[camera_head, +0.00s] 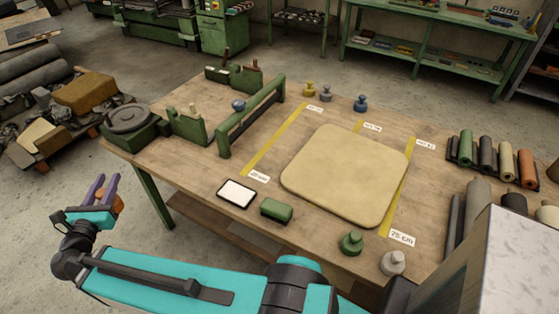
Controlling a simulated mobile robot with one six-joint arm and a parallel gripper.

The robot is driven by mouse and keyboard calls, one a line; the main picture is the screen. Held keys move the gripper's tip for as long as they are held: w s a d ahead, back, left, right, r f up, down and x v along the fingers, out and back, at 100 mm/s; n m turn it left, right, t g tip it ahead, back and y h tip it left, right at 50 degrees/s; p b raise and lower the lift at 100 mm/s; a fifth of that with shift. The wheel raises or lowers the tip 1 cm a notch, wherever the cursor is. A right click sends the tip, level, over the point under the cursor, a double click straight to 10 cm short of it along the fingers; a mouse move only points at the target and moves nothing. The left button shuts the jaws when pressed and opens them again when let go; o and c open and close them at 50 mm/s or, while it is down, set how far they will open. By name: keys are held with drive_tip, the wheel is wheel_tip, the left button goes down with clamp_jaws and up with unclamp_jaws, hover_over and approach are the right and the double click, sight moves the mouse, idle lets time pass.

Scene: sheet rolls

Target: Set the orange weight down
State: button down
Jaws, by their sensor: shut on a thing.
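My gripper (107,181) has purple fingers and is at the left of the head view. It is shut on the orange weight (117,204), which is partly hidden by the fingers. Both are out over the floor, left of the table's front-left part and apart from the wooden table (185,95). A tan sheet with rounded corners (345,175) lies flat on the table, between yellow tape lines with small labels.
A green weight (351,243) and a grey weight (393,263) stand at the front edge. A yellow weight (309,90) and a blue weight (360,104) stand behind the sheet. A green block (277,209), framed white panel (236,194), green frame (250,122) and rolls (496,158) occupy the table.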

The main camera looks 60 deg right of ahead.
drive_tip(key=s+d+f+m+g+h+b, duration=0.1)
drive_tip(key=s+d+m+g+b, duration=0.2)
drive_tip(key=d, duration=1)
drive_tip(key=s+d+f+m+g+h+b, duration=0.1)
drive_tip(key=s+d+f+g+b, duration=0.3)
drive_tip(key=d, duration=0.9)
drive_tip(key=s+d+r+m+g+h, duration=0.15)
drive_tip(key=s+d, duration=0.35)
drive_tip(key=d, duration=0.7)
drive_tip(key=s+d+f+m+g+y+b, duration=0.1)
drive_tip(key=s+d+m+g+b, duration=0.2)
drive_tip(key=s+d, duration=0.9)
drive_tip(key=s+d+f+m+g+b, duration=0.2)
drive_tip(key=s+d+g, duration=0.4)
drive_tip(key=s+d, duration=0.6)
drive_tip(key=s+m+b, duration=0.1)
drive_tip(key=s, duration=0.7)
drive_tip(key=shift+d+f+y, duration=0.15)
drive_tip(key=shift+y, duration=0.2)
drive_tip(key=shift+w+d+f+g+b, duration=0.15)
drive_tip(key=shift+d+g+b, duration=0.1)
drive_tip(key=shift+b, duration=0.55)
drive_tip(key=w+d+f+b, duration=0.1)
drive_tip(key=w+d+b, duration=0.2)
drive_tip(key=d, duration=1.1)
drive_tip(key=shift+w+d+b, duration=0.25)
drive_tip(key=shift+w+b, duration=0.1)
drive_tip(key=shift+w, duration=0.8)
